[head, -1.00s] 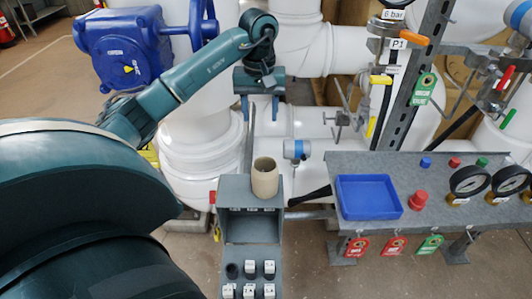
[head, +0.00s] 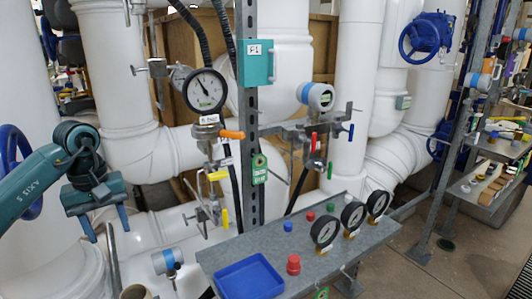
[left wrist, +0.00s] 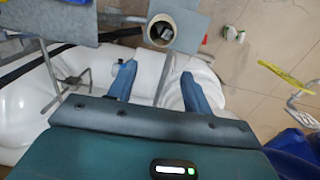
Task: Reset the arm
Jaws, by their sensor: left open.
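My left arm (head: 30,185) reaches in from the left edge of the head view, teal and bent at the wrist. Its gripper (head: 107,230) hangs with two blue fingers pointing down, apart and with nothing between them. In the left wrist view the two fingers (left wrist: 157,72) are also spread and empty, over white pipework. A beige cup (left wrist: 176,18) stands beyond the fingertips there, apart from them. Its rim (head: 134,291) just shows at the bottom of the head view. My right gripper is not in view.
A grey shelf (head: 215,262) holds a blue tray (head: 248,278), a red button (head: 293,264) and several gauges. A steel post (head: 249,130) with a green tag (head: 259,168) rises behind it. Pipes and valve levers crowd near the gripper. Another shelf (head: 480,195) stands at right.

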